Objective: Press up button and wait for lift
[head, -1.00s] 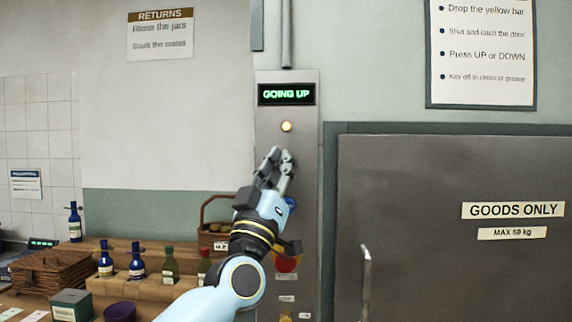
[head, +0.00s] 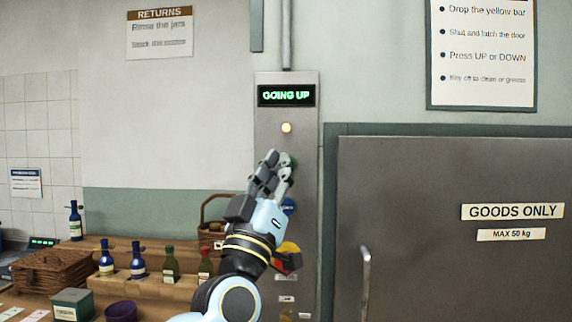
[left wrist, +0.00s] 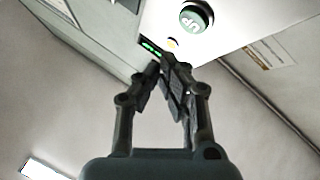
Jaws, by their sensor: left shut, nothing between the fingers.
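The lift's control panel (head: 303,180) is a tall grey plate left of the lift door (head: 450,240). Its display (head: 286,95) reads GOING UP in green, and the lamp (head: 286,128) below glows. My left gripper (head: 278,158) is shut and empty in front of the panel, just below the lamp. It covers most of the up button in the head view. In the left wrist view the round green UP button (left wrist: 195,18) shows clear of the fingertips (left wrist: 160,68). The blue button (head: 289,206) is partly hidden behind my left gripper. My right gripper is out of view.
Bottles (head: 138,262), a wicker basket (head: 50,270) and a green box (head: 72,304) stand at the lower left. The lift door has a vertical handle (head: 366,285).

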